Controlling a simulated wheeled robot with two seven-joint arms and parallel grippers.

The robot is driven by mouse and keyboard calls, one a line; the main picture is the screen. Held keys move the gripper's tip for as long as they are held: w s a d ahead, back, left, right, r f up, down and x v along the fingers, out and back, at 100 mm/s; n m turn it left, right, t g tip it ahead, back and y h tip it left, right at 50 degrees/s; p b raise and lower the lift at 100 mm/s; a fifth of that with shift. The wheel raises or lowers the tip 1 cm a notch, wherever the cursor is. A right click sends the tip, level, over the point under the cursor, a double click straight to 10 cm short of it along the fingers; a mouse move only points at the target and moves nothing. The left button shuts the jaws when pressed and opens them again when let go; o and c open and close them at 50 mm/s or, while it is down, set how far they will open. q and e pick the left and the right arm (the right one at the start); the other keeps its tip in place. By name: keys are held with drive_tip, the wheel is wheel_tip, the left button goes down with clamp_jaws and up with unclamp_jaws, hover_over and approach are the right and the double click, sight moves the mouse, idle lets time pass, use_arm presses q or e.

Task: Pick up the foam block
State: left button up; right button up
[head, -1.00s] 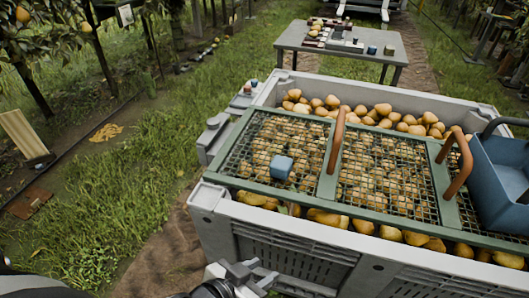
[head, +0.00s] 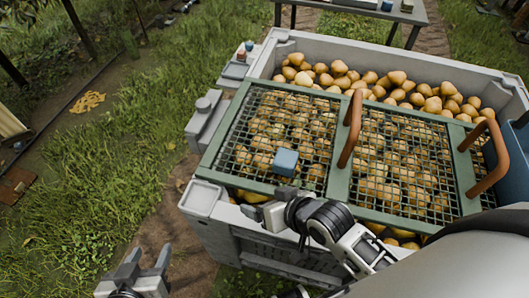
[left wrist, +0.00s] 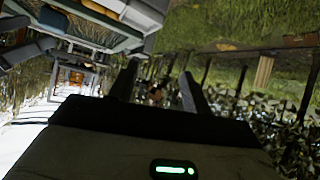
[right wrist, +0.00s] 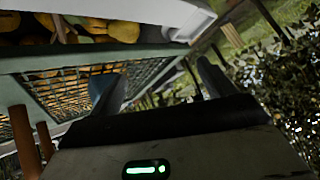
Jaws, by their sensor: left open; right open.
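The foam block, a small blue cube (head: 285,161), rests on the green-framed wire mesh (head: 341,180) over the pear bin, close to the frame's near edge. My right gripper (head: 266,204) is open and empty, just on the near side of the block and apart from it in the head view. In the right wrist view, its open fingers (right wrist: 163,82) show, with a bluish surface beside the left finger that may be the block. My left gripper (head: 148,258) is open and empty, low at the left of the bin, well away from the block. It also shows in the left wrist view (left wrist: 157,82).
The grey bin (head: 391,60) is full of pears (head: 430,100). Brown arched handles (head: 350,129) rise from the mesh frame right of the block. A blue container stands at the right edge. A grey table (head: 350,8) stands behind. Grass lies open at left.

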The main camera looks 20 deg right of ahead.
drive_tip(key=w+r+m+g+h+p, duration=0.1)
drive_tip(key=w+r+m+g, duration=0.15)
drive_tip(key=w, duration=0.35)
drive_tip(key=m+g+h+p, duration=0.2)
drive_tip(key=m+g+h, duration=0.2)
drive_tip(key=m+g, duration=0.15)
approach(286, 157)
drive_tip(key=shift+m+t, duration=0.3)
drive_tip(key=shift+t, duration=0.1)
drive_tip(key=f, duration=0.2)
drive_tip(key=f+b, duration=0.1)
drive_tip(key=f, duration=0.2)
drive_tip(key=shift+w+d+f+b, duration=0.1)
drive_tip(key=shift+w+d+b, duration=0.1)
drive_tip(key=shift+d+b, duration=0.1)
drive_tip(key=shift+d+f+b, duration=0.15)
drive_tip(key=shift+f+b, duration=0.3)
drive_tip(key=shift+f, duration=2.25)
drive_tip(key=shift+c, duration=0.3)
drive_tip(key=c, duration=1)
